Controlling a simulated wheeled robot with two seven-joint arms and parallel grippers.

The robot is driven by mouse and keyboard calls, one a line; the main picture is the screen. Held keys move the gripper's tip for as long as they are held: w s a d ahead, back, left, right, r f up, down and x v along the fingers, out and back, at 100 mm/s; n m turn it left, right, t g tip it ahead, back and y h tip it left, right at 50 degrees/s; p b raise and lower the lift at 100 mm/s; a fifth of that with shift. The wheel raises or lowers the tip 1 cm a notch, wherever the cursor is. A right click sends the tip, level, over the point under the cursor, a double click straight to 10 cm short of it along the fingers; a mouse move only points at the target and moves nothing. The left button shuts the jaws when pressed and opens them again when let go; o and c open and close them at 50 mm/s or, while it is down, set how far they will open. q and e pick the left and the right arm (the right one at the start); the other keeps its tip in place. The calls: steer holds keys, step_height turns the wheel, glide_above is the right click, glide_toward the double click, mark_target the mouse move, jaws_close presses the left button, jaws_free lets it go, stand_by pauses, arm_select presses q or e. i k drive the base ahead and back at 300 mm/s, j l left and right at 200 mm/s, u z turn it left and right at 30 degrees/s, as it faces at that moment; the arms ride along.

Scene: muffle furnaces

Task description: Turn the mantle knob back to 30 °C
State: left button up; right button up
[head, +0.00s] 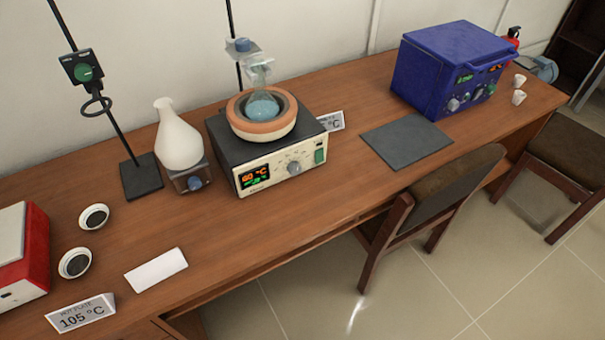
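The heating mantle (268,150) stands on the wooden bench, a cream-fronted box with a black top. Its round knob (294,168) sits on the front panel, right of the lit display (254,175). The display's orange upper line seems to read 60 °C; a smaller green line below is too small to read. A terracotta-coloured bowl (262,128) on top holds a glass flask with blue liquid (263,105). Neither of my grippers is in view.
A white flask (178,138) on a small base stands left of the mantle, beside a stand (141,178). A "105 °C" sign (82,314) and red device (22,255) are at left. A blue furnace (448,68), grey mat (407,141) and chair (430,205) are right.

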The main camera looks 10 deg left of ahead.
mark_target(294, 168)
steer(key=u, duration=0.7)
steer(key=l+u, duration=0.4)
steer(key=i+l+u, duration=0.1)
steer(key=l+u, duration=0.75)
steer(key=k+l, duration=0.1)
steer(key=l, duration=0.3)
steer(key=k+l+u, duration=0.15)
steer(key=l, duration=0.65)
steer(key=k+l+u, duration=0.1)
steer(key=l, duration=0.3)
steer(key=k+l, duration=0.2)
steer(key=l, duration=0.15)
steer(key=k+l+u, duration=0.15)
steer(key=l, duration=0.25)
